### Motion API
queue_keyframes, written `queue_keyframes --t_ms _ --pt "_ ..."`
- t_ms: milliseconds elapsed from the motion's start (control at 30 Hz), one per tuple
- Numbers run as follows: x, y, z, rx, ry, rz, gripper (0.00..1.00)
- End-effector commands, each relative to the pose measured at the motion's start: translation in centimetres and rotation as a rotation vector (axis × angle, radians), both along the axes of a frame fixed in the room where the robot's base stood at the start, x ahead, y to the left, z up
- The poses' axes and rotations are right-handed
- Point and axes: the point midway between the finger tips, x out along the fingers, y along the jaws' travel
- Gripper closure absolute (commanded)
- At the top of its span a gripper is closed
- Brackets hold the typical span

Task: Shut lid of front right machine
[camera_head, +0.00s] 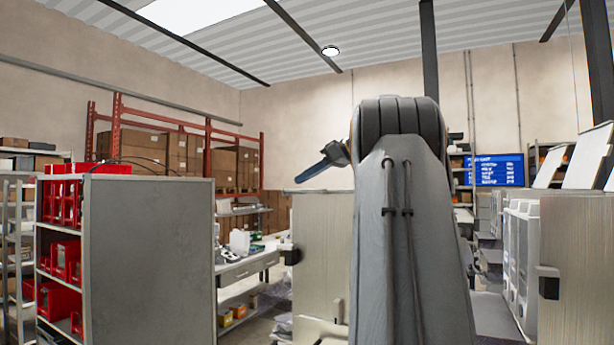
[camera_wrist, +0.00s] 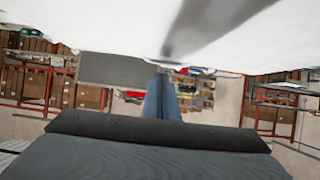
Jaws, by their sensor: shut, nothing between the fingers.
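On the right in the head view, several pale lids stand raised and tilted. The nearest large one (camera_head: 588,156) is above a beige-grey cabinet side (camera_head: 577,250); which machine it belongs to is hard to tell. White machine fronts (camera_head: 521,255) line up behind. My gripper (camera_head: 312,174) has blue fingers and is left of my arm, pointing left, just above a beige panel (camera_head: 318,245). It is shut and empty, well away from the raised lids. In the wrist view, my gripper (camera_wrist: 160,90) points toward a broad white surface (camera_wrist: 80,25), very close and blurred, which I cannot identify.
A grey cabinet with red bins (camera_head: 150,260) stands at the left. A workbench (camera_head: 247,265) is behind, with red racking (camera_head: 180,150) holding boxes. A blue screen (camera_head: 497,170) hangs at the back. My own arm hides the middle of the head view.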

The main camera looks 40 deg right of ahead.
Motion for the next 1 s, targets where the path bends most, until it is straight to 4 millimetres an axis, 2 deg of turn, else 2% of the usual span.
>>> queue_keyframes --t_ms 167,400,600,800,1000 --pt "-0.7 -0.4 2.8 -0.007 -0.004 -0.002 1.0" --pt "-4.7 -1.9 5.3 -0.004 -0.004 -0.002 1.0" --pt "-7.1 -2.7 7.2 -0.004 -0.004 -0.002 1.0" --pt "-8.0 -2.9 7.9 -0.002 -0.003 0.001 1.0" --pt "-8.1 -3.0 7.9 -0.002 -0.003 0.001 1.0"
